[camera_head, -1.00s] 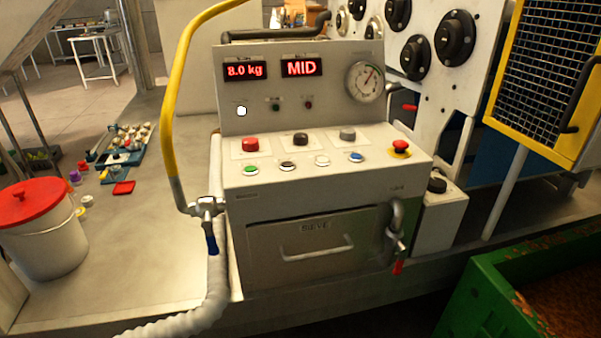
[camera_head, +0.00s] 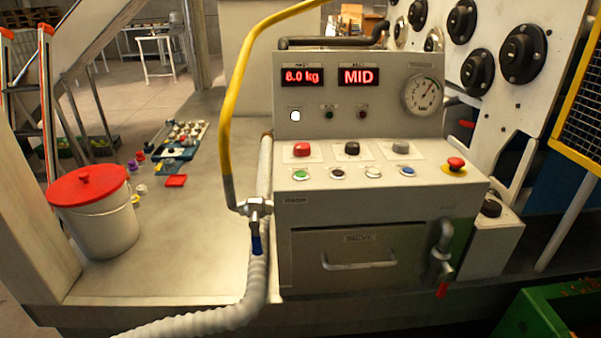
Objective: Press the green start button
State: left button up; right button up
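The green start button (camera_head: 300,175) is a small round button at the left end of the lower row on the sloped top of the grey control box (camera_head: 380,215). Nothing covers it. To its right in that row are a black button (camera_head: 337,174), a white button (camera_head: 373,172) and a blue button (camera_head: 407,171). Behind the row are red (camera_head: 302,149), black (camera_head: 352,147) and grey (camera_head: 400,147) controls. The upright panel shows "8.0 kg" (camera_head: 302,76) and "MID" (camera_head: 358,77). Neither of my grippers is in view.
A red mushroom button (camera_head: 455,164) sits at the box's right end. A yellow pipe (camera_head: 236,100) and white hose (camera_head: 255,285) stand left of the box. A red-lidded white bucket (camera_head: 105,225) is farther left. A green crate (camera_head: 530,320) is at lower right.

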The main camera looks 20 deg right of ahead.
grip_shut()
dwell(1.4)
